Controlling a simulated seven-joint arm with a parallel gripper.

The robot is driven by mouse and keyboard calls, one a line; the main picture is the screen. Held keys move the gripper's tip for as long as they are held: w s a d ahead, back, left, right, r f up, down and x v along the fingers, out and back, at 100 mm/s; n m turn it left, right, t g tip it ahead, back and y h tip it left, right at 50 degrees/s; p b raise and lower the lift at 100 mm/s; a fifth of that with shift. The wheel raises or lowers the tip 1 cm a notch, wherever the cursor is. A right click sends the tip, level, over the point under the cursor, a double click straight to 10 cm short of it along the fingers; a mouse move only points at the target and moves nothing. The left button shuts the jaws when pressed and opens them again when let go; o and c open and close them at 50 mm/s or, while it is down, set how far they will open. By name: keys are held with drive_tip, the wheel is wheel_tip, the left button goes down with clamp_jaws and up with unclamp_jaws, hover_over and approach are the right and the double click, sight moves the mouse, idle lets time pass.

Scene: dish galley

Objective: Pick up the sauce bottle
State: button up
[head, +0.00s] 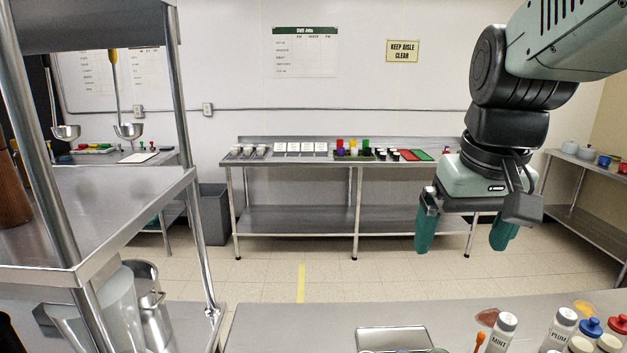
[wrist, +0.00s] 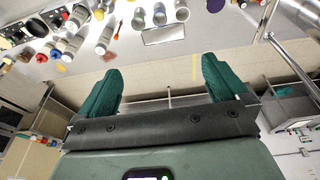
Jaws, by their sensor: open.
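My gripper (head: 462,246) hangs in the air at the right of the head view. Its two green fingers are spread wide with nothing between them. It also shows open in the wrist view (wrist: 161,72). Two pale bottles with grey caps stand on the near counter at lower right, below and apart from my gripper. One is labelled MINT (head: 500,336), the other PLUM (head: 558,332). Their lower parts are cut off by the frame. Several bottles show at upper left in the wrist view, including a grey-white one (wrist: 104,40); their labels are unreadable there. I cannot tell which is the sauce bottle.
Blue-capped (head: 589,328) and red-capped (head: 616,326) containers crowd beside PLUM. A metal tray (head: 392,338) lies left of MINT, with an orange-handled utensil (head: 479,341) between. A steel shelf unit (head: 110,215) stands at left.

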drive_tip(key=s+a+t, duration=0.2)
drive_tip(key=s+a, duration=0.6)
drive_tip(key=s, duration=0.2)
drive_tip(key=shift+s+n+t, duration=0.25)
drive_tip(key=shift+n+t, duration=0.05)
drive_tip(key=shift+t, duration=0.1)
drive_tip(key=shift+s+a, duration=0.2)
drive_tip(key=shift+s, duration=0.1)
drive_tip(key=c, duration=0.5)
